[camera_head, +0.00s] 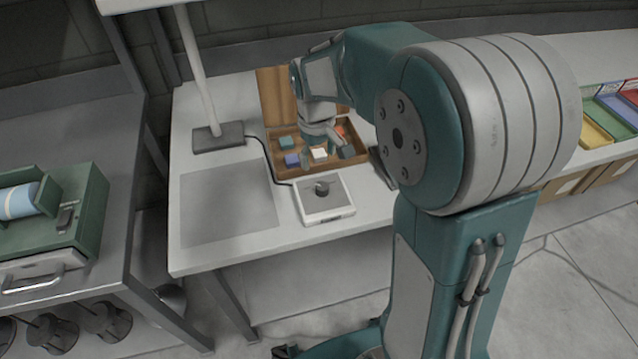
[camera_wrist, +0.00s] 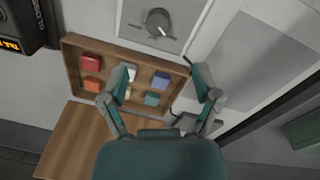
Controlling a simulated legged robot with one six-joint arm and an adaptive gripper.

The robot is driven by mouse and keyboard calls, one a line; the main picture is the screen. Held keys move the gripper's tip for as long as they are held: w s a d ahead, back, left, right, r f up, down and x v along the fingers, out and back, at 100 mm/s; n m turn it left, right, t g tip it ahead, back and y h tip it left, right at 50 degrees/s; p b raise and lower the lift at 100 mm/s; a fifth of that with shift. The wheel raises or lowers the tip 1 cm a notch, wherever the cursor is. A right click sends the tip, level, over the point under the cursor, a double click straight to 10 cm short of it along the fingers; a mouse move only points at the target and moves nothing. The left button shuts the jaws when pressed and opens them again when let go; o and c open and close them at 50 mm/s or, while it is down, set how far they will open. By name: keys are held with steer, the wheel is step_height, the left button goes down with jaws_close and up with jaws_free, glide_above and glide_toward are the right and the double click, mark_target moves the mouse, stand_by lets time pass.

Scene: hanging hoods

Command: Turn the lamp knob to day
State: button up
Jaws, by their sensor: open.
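The lamp knob (camera_head: 322,189) is a dark round dial on a light, square control box (camera_head: 338,208) near the bench's front edge. The knob (camera_wrist: 158,21) and its box (camera_wrist: 130,17) also show at the top of the wrist view. The dial's markings are too small to read, so its setting cannot be told. The lamp has a dark base (camera_head: 218,137) and a pale pole (camera_head: 197,70); a black cable runs from the base to the box. My gripper (camera_wrist: 165,77) is open and empty, fingers spread over the wooden block box, behind the knob and apart from it.
The open wooden box (camera_wrist: 68,72) holds several coloured blocks; its lid (camera_wrist: 85,145) lies back. A grey mat (camera_head: 228,205) lies left of the control box. A dark device with an orange display (camera_wrist: 12,45) stands on the other side. A green machine (camera_head: 85,205) sits on the left bench.

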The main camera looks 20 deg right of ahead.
mark_target(321, 186)
steer(key=f, duration=1)
steer(key=shift+d+f, duration=0.15)
steer(key=shift+d, duration=0.2)
jaws_close()
